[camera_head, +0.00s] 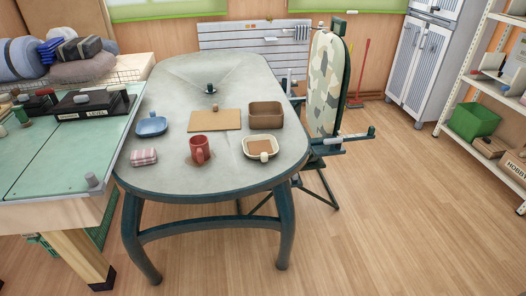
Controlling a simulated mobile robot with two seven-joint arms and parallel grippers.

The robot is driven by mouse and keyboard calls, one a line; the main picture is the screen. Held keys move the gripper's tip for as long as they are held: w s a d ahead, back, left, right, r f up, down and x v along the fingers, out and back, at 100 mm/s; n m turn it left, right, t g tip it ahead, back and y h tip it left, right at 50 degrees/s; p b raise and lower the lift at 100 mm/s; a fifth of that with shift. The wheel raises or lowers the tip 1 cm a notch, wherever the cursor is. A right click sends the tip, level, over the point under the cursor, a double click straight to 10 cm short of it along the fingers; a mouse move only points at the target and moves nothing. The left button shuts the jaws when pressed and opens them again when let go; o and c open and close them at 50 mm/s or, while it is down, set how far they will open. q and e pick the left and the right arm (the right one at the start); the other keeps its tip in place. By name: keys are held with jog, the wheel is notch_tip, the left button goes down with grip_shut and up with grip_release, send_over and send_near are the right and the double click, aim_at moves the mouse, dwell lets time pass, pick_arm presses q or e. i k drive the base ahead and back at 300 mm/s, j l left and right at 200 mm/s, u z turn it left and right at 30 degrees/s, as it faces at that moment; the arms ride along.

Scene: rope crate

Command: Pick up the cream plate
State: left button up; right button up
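The cream plate (246,152) sits on the grey oval table (190,178) near its right front edge. It is squarish with a raised rim, and a brown flat patch or piece shows in its middle; I cannot tell which. Neither of my grippers shows in the head view.
A red mug (199,150) stands left of the plate, a brown basket (266,115) behind it, and a tan board (214,120) behind the mug. A blue dish (152,125) and pink striped item (143,157) lie further left. A camouflage-patterned ironing board (327,85) stands at right.

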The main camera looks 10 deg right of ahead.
aim_at(262, 147)
jog(key=i+j, duration=0.5)
jog(key=i, duration=0.2)
jog(key=i+j+z, duration=0.15)
jog(key=i+j, duration=0.35)
jog(key=i, duration=0.2)
